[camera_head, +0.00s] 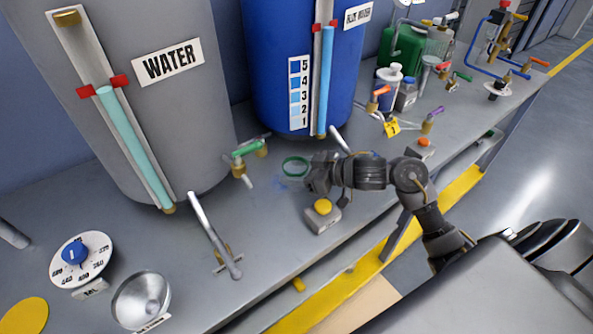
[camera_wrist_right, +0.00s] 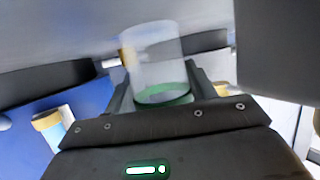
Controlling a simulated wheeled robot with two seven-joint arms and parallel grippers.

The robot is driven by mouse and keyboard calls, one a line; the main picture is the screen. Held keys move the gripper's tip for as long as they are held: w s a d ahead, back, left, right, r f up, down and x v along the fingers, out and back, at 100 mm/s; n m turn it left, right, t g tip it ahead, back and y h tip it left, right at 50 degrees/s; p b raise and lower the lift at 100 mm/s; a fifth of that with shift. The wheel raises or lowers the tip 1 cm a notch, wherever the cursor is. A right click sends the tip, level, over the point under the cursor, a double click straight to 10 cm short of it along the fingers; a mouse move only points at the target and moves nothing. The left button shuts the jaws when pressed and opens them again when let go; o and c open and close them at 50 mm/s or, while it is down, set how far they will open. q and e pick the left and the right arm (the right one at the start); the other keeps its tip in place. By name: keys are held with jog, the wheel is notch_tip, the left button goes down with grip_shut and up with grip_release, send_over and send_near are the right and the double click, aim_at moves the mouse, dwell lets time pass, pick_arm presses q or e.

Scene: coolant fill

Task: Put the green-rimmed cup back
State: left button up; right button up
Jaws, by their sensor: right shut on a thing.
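The green-rimmed cup is clear, and its green rim (camera_head: 296,167) shows in the head view in front of the blue tank, over the bench. My right gripper (camera_head: 308,182) is at the cup's right side and shut on it. In the right wrist view the clear cup (camera_wrist_right: 153,62) stands out between the two fingers of my right gripper (camera_wrist_right: 163,88), its green ring nearest the palm. Whether the cup touches the bench cannot be told. My left gripper is not in view.
A grey WATER tank (camera_head: 175,110) and a blue tank (camera_head: 270,60) stand behind. A green-handled valve (camera_head: 245,152) is left of the cup. A yellow-button box (camera_head: 323,214) sits just in front of my gripper. A metal bowl (camera_head: 140,300) and dial (camera_head: 80,262) are front left.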

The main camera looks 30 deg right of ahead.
jog(key=shift+f, duration=0.1)
jog(key=o, duration=1.1)
jog(key=shift+c, duration=0.2)
jog(key=shift+d+r, duration=0.1)
jog(key=shift+r, duration=0.1)
jog(key=v, duration=1.2)
jog(key=shift+f, duration=0.1)
jog(key=shift+s, duration=0.1)
